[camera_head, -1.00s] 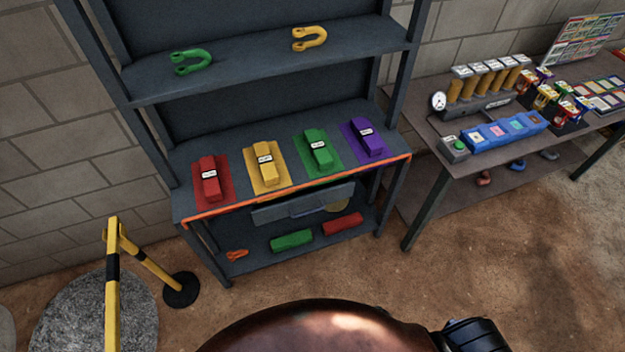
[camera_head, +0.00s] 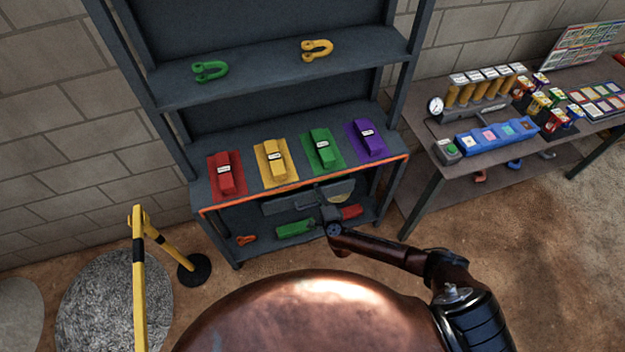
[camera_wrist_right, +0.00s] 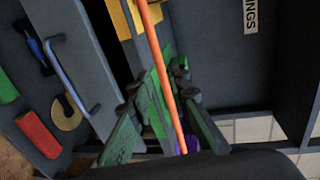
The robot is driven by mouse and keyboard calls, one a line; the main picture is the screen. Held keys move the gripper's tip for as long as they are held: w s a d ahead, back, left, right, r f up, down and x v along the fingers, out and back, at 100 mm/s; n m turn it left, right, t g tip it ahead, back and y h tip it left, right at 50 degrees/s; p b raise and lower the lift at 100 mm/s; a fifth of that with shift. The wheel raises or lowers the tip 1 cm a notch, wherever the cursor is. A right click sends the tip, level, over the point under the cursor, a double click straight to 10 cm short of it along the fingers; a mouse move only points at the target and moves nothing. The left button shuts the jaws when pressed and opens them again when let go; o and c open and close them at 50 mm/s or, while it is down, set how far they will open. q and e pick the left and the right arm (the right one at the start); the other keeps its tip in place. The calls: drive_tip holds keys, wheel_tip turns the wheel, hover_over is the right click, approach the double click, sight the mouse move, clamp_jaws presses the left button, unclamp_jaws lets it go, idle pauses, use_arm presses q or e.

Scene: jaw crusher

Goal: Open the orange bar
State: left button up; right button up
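The orange bar (camera_head: 300,184) runs along the front edge of the shelf's middle board, in front of the coloured blocks. In the right wrist view the bar (camera_wrist_right: 163,68) runs steeply from the top edge down between the fingers. My right gripper (camera_head: 329,213) is in front of the shelf, just below the bar in the head view. In the right wrist view its fingers (camera_wrist_right: 160,98) stand apart on both sides of the bar. I cannot tell whether either finger touches it. My left gripper is not in view.
Red, yellow, green and purple blocks stand on the middle board (camera_head: 245,170). Below are a drawer-like grey panel with a handle (camera_wrist_right: 71,75) and a low board with green and red blocks. A yellow barrier (camera_head: 139,270) stands left. A cluttered table (camera_head: 425,150) stands right.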

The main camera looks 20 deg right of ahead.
sight(313, 180)
drive_tip(key=w, duration=0.3)
drive_tip(key=w+f+b, duration=0.1)
drive_tip(key=w, duration=0.2)
drive_tip(key=shift+w+a+f, duration=0.1)
drive_tip(key=shift+w+f, duration=0.1)
drive_tip(key=shift+c, duration=0.5)
clamp_jaws()
